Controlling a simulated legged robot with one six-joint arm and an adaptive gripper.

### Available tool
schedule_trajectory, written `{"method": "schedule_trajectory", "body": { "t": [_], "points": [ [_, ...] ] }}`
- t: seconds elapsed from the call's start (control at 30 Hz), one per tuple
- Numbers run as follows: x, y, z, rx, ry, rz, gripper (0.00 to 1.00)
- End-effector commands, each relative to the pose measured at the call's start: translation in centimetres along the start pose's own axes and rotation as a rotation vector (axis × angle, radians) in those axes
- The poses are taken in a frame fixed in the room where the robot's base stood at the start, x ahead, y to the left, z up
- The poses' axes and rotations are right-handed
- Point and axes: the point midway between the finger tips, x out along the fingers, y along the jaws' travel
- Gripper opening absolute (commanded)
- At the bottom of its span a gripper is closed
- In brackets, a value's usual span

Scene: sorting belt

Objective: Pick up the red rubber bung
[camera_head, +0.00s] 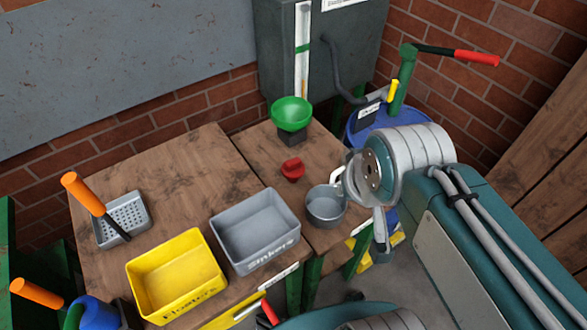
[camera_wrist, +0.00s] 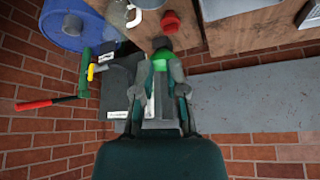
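The red rubber bung (camera_head: 292,169) stands on the wooden table between the green funnel and the small metal pot. It also shows near the top of the wrist view (camera_wrist: 170,22). My gripper (camera_head: 361,208) is to the right of the bung, apart from it, beside the metal pot in the head view. Its two fingers are spread with nothing held between them. In the wrist view my gripper (camera_wrist: 159,78) points up the picture, with the bung beyond the fingertips. The wrist partly hides the fingers in the head view.
A green funnel (camera_head: 291,113) on a dark block stands behind the bung. A metal pot (camera_head: 326,207) stands to its front right. A grey bin (camera_head: 240,253) and a yellow bin (camera_head: 165,308) stand at the front left. A blue drum (camera_head: 425,126) is behind the arm.

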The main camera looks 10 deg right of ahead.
Motion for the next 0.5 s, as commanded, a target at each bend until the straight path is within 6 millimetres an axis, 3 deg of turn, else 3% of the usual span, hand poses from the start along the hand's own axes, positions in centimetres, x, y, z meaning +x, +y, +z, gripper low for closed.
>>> {"method": "schedule_trajectory", "body": {
  "t": [0.2,0.27,0.4,0.5],
  "points": [
    [0.0,0.0,0.0,0.000,0.000,0.000,0.17],
    [0.0,0.0,0.0,0.000,0.000,0.000,0.39],
    [0.3,-0.1,-1.0,-0.013,-0.019,-0.001,1.00],
    [0.9,-0.1,-2.6,-0.035,-0.050,-0.003,1.00]
  ]
}}
